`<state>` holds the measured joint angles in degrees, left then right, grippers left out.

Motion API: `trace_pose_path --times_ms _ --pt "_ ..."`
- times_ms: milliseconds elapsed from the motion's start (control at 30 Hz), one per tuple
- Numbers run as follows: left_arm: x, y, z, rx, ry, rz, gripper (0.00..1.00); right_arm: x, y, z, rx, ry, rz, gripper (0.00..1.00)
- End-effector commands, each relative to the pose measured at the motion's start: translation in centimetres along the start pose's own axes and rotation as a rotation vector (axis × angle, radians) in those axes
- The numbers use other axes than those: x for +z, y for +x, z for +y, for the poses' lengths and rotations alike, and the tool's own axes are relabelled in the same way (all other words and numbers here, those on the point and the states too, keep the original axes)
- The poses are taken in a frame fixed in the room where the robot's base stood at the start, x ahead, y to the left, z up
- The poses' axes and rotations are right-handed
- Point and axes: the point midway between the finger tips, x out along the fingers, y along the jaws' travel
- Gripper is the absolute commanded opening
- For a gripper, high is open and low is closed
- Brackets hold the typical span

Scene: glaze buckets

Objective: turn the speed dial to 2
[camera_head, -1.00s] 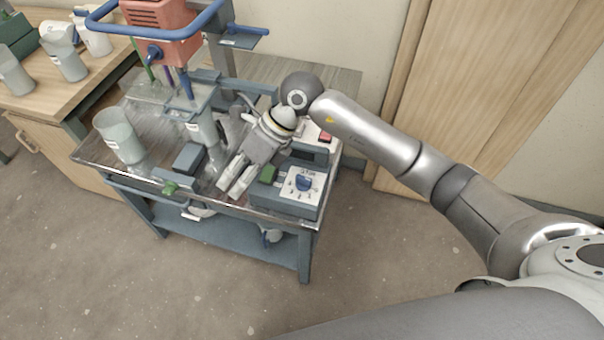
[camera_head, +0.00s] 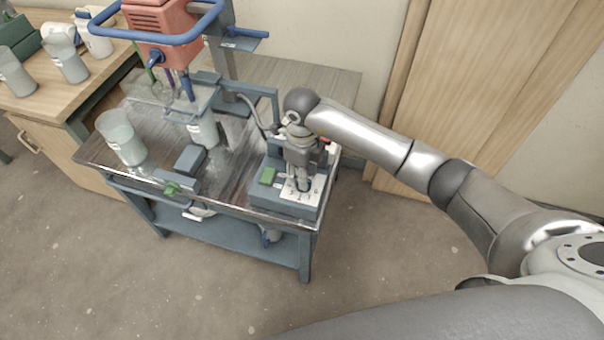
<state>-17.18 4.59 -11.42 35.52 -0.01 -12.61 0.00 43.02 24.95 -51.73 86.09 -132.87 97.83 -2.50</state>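The control box (camera_head: 285,204) stands at the front right corner of the metal cart, with a white dial plate (camera_head: 315,190) on its top. The blue speed dial (camera_head: 304,184) is mostly hidden behind the fingers of my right gripper (camera_head: 299,182). That gripper points down over the dial plate, with its fingertips at the dial. I cannot tell whether the fingers touch or grip the dial. The dial's pointer and most of the scale marks are hidden. My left gripper is not in view.
A green button (camera_head: 267,176) sits left of the dial. A mixer with a red motor head (camera_head: 165,35) and blue guard bar rises at the back left. A translucent bucket (camera_head: 121,138) stands on the cart's left side. The floor in front is clear.

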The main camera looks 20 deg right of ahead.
Motion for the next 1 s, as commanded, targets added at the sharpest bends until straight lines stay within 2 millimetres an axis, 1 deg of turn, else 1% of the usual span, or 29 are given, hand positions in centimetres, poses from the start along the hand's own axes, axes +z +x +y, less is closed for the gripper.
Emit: trace_pose_path --times_ms 100,200,467,733,1000 --pt "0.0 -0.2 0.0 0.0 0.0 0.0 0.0 0.0 1.1 0.1 0.002 0.001 0.0 0.34" --pt "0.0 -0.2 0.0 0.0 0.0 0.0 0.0 0.0 1.6 0.1 0.001 0.0 -0.001 0.34" --pt "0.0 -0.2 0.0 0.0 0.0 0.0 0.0 0.1 1.7 0.0 0.0 -0.001 -0.002 0.34" --pt "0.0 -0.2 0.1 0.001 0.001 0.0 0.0 0.0 1.7 0.0 0.0 0.0 -0.002 0.01" --pt "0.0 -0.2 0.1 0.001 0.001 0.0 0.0 0.0 1.7 0.0 0.0 0.009 -0.002 0.0"
